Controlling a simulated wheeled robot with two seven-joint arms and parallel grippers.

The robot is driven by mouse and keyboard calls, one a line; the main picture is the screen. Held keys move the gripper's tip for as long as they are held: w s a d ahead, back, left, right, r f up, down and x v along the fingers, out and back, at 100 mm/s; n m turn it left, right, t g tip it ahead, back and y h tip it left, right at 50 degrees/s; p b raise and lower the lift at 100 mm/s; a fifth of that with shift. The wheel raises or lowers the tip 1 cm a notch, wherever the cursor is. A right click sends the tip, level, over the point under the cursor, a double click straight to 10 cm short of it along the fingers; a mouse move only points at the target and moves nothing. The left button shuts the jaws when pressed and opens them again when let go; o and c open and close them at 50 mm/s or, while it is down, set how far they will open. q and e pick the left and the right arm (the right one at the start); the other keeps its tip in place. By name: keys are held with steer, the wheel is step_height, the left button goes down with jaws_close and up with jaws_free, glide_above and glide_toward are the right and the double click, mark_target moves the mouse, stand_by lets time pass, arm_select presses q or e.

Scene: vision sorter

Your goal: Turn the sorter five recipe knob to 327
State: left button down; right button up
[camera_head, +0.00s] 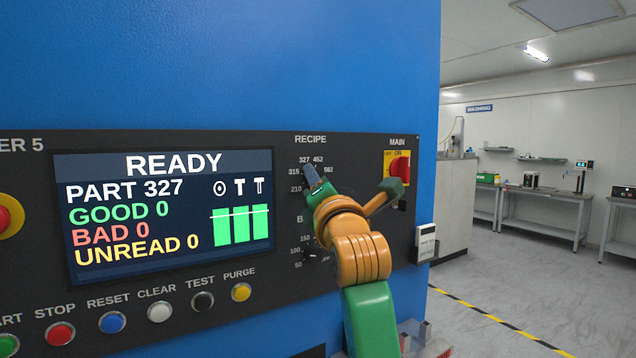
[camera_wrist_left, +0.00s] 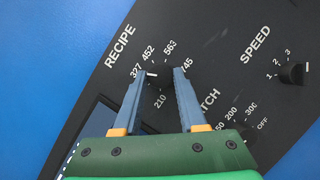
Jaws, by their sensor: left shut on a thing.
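The recipe knob (camera_wrist_left: 156,82) is dark with a short white mark and sits on the black panel between my left gripper's two fingers. In the head view the fingers hide most of it. My left gripper (camera_head: 309,172) is shut on the knob; its grey-blue fingers also show in the left wrist view (camera_wrist_left: 159,74), one on each side. The white mark lies on the 327 side of the dial, though its exact direction is hard to tell. The screen (camera_head: 165,215) reads READY, PART 327, with GOOD, BAD and UNREAD at 0. My right gripper is not in view.
The red main switch (camera_head: 399,168) is right of my gripper. A lower dial (camera_head: 311,256) is partly hidden by my arm. The speed knob (camera_wrist_left: 293,73) stands at the right of the wrist view. Several push buttons, including yellow purge (camera_head: 241,292), line the panel's bottom.

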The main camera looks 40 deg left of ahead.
arm_select(q)
steer(key=shift+c, duration=2.3)
jaws_free()
steer(key=b+v, duration=0.4)
steer(key=v, duration=0.3)
